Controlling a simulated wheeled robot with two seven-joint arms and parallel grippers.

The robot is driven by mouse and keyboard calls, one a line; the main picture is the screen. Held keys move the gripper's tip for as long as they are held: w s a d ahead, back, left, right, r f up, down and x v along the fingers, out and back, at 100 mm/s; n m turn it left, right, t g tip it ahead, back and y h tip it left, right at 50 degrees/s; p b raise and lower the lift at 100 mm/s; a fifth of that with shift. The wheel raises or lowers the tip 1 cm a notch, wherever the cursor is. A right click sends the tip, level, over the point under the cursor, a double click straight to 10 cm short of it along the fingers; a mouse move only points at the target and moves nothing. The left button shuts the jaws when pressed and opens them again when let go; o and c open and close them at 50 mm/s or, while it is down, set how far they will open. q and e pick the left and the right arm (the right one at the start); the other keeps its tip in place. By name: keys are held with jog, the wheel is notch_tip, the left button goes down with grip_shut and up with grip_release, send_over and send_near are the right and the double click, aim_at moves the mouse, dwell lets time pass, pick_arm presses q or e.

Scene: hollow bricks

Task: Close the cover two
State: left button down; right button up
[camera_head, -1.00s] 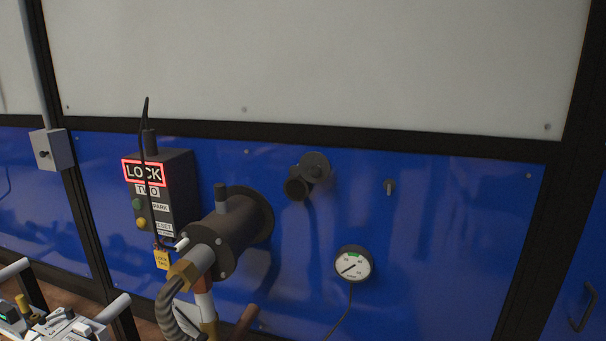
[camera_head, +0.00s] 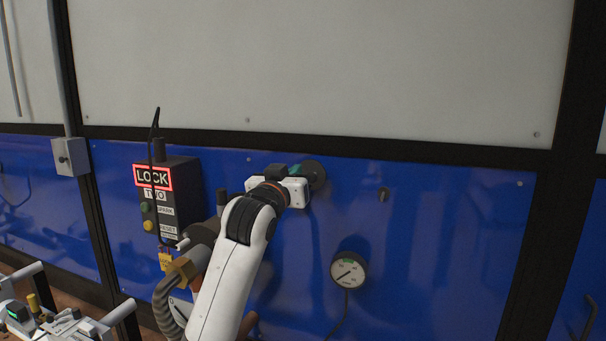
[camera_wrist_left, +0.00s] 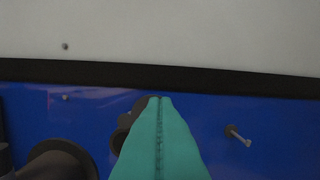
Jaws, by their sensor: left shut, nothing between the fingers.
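The dark round cover (camera_head: 316,172) stands out from the blue wall panel, right of the lock box. Its short pipe mouth is hidden behind my left wrist in the head view. My left gripper (camera_wrist_left: 160,98) has teal fingers, shut with nothing between them. In the left wrist view their tips overlap the dark cover (camera_wrist_left: 142,103), and a dark round edge shows to their left. I cannot tell whether the tips touch it. My right gripper is not in view.
A black box (camera_head: 184,190) with a lit LOCK sign stands left. A large pipe coupling with a hose (camera_head: 167,300) is partly behind my arm. A gauge (camera_head: 349,270) and small peg (camera_head: 384,194) sit right.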

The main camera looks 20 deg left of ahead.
pick_arm(q)
jog(key=r, duration=0.1)
jog(key=p, duration=0.4)
send_near(314, 161)
jog(key=w+r, duration=0.4)
jog(key=w, duration=0.1)
jog(key=shift+w+r, duration=0.3)
jog(key=shift+r, duration=0.05)
jog(key=f, duration=0.3)
jog(key=shift+s, duration=0.3)
jog(key=shift+s+f+p, duration=0.15)
jog(key=shift+f+p, duration=0.15)
jog(key=shift+f, duration=0.25)
jog(key=shift+d+f, duration=0.1)
